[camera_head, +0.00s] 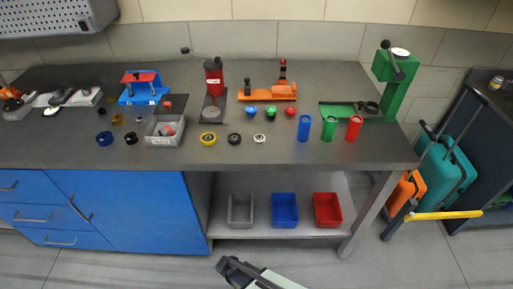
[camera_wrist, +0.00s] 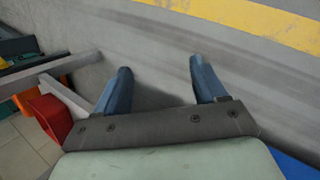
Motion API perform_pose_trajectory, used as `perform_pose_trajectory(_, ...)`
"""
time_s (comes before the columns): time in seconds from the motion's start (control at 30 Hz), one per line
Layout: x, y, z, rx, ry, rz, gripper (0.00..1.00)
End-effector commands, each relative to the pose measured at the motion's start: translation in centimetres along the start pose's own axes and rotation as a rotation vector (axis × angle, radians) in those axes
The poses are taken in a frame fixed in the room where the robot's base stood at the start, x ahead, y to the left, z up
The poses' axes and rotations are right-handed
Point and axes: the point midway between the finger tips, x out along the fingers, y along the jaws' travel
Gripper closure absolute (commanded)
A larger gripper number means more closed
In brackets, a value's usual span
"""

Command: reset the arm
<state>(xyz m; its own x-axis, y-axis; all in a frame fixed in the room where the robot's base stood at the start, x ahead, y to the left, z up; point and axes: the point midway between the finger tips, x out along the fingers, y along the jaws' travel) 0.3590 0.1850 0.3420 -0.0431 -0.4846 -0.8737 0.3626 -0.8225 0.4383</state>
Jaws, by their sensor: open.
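My gripper (camera_head: 226,265) is low in front of the workbench in the head view, at the bottom middle of the picture. In the wrist view its two blue-grey fingers (camera_wrist: 160,82) stand wide apart with nothing between them. It is clear of the bench and of everything on it. The workbench (camera_head: 290,165) has a dark top with small parts and fixtures on it.
Grey (camera_head: 241,209), blue (camera_head: 284,209) and red (camera_head: 328,210) bins stand on the lower shelf. Blue, green and red cylinders stand near the bench's front edge. A green press (camera_head: 392,85) is at the right. Suitcases (camera_head: 445,165) stand right of the bench. The floor in front is clear.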

Motion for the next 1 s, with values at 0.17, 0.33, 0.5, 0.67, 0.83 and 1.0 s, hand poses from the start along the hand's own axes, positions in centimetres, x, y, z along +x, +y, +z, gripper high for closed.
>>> perform_pose_trajectory(0.17, 1.6, 3.9, 3.0, 0.037, -0.107, -0.057, 0.29)
perform_pose_trajectory(0.33, 2.1, 6.8, 5.3, 0.062, -0.189, -0.123, 0.29)
perform_pose_trajectory(0.5, 2.5, 9.3, 7.7, 0.087, -0.259, -0.199, 0.29)
perform_pose_trajectory(0.67, 2.6, 11.2, 10.1, 0.111, -0.320, -0.279, 0.29)
perform_pose_trajectory(0.83, 2.5, 12.9, 12.7, 0.141, -0.371, -0.370, 0.29)
perform_pose_trajectory(1.0, 2.2, 14.2, 15.1, 0.169, -0.410, -0.463, 0.29)
